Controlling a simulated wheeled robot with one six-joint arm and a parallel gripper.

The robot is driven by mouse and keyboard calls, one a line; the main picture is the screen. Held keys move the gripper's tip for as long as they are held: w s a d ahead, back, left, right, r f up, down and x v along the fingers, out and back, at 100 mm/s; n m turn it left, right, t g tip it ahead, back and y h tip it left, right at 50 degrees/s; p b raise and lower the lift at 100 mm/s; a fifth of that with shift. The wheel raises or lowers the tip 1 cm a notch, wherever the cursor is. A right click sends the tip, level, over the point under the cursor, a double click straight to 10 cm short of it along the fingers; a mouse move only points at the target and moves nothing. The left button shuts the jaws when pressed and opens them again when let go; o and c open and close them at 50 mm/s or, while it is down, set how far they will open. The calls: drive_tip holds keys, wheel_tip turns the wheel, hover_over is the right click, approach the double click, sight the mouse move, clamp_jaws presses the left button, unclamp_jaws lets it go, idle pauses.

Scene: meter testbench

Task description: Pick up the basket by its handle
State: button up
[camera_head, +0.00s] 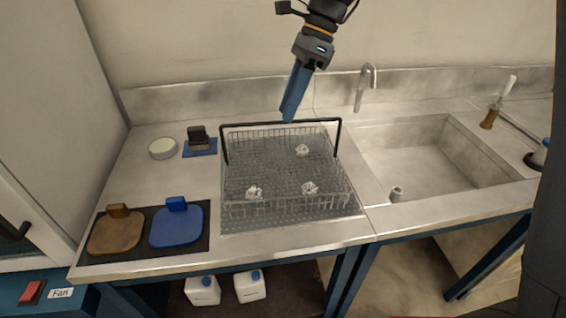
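A wire basket (290,205) stands on a perforated mat on the steel counter, with a few small whitish crumpled items inside. Its black handle (250,124) is raised, arching across the basket's back part. My gripper (289,118) hangs from above with its blue fingers pointing down. The fingertips overlap the top bar of the handle in the picture, a little right of its middle. I cannot tell whether they touch it or are behind it. The fingers are seen nearly edge-on, so the gap between them cannot be judged.
A sink (430,160) with a tap (364,88) lies right of the basket. A brown paddle (115,232) and a blue paddle (176,226) lie on a dark mat at left. A round white dish (162,148) and a dark block (198,136) stand behind them.

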drive_tip(key=shift+w+a+f+b, duration=0.35)
drive_tip(key=shift+w+f+b, duration=0.15)
drive_tip(key=shift+f+b, duration=0.1)
drive_tip(key=p+x, duration=0.1)
drive_tip(key=x, duration=0.7)
drive_tip(key=shift+w+f+m, duration=0.3)
drive_tip(key=shift+w+f, duration=0.05)
clamp_jaws()
idle(0.9)
